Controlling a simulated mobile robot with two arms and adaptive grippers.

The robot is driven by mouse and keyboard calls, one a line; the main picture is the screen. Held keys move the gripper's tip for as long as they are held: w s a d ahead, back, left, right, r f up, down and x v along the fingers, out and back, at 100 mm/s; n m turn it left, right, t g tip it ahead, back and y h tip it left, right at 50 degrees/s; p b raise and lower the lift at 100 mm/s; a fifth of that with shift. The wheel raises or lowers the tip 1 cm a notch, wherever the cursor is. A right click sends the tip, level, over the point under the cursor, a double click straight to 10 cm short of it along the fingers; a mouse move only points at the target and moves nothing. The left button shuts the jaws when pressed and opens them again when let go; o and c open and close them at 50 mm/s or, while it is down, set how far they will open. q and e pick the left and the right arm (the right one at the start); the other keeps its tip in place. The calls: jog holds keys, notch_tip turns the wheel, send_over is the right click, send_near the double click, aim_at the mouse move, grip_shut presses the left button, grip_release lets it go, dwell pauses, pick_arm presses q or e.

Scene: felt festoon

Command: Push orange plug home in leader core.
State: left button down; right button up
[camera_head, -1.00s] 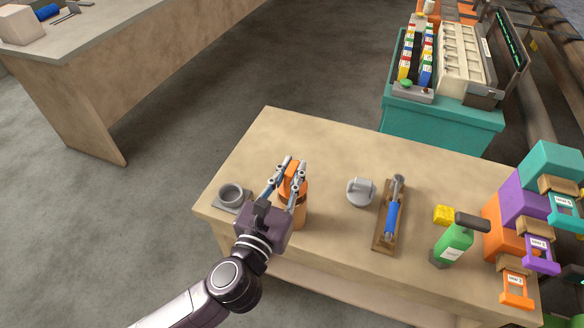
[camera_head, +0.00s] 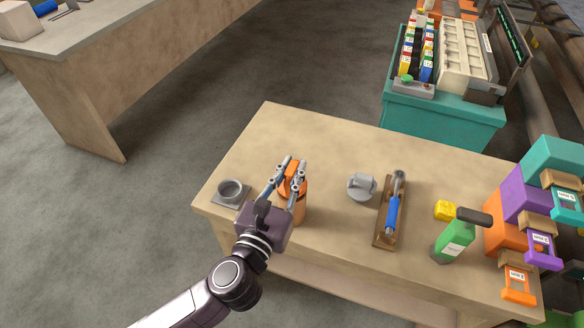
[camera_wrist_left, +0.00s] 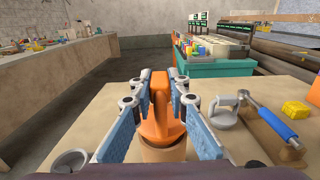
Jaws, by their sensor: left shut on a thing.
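The orange plug (camera_head: 291,182) sits upright at the top of the brown leader core (camera_head: 299,208), which stands on the table. My left gripper (camera_head: 287,168) is shut on the plug, with a finger on each side. In the left wrist view the plug (camera_wrist_left: 158,115) stands between the blue finger pads, and the core's rim (camera_wrist_left: 165,152) shows just below it. How deep the plug sits in the core is hidden by my fingers. My right gripper is not in view.
A grey round cup on a square base (camera_head: 231,192) stands left of the core. The table's back area (camera_head: 300,130) is clear.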

pick_arm(q)
jog(key=shift+f+b, duration=0.55)
jog(key=shift+f, duration=0.4)
jog(key=c, duration=1.8)
grip_release()
jog(key=shift+s+f, duration=0.1)
jog(key=shift+s, duration=0.05)
jog(key=shift+s+a, duration=0.2)
jog(key=shift+s, duration=0.15)
jog(key=v, duration=1.1)
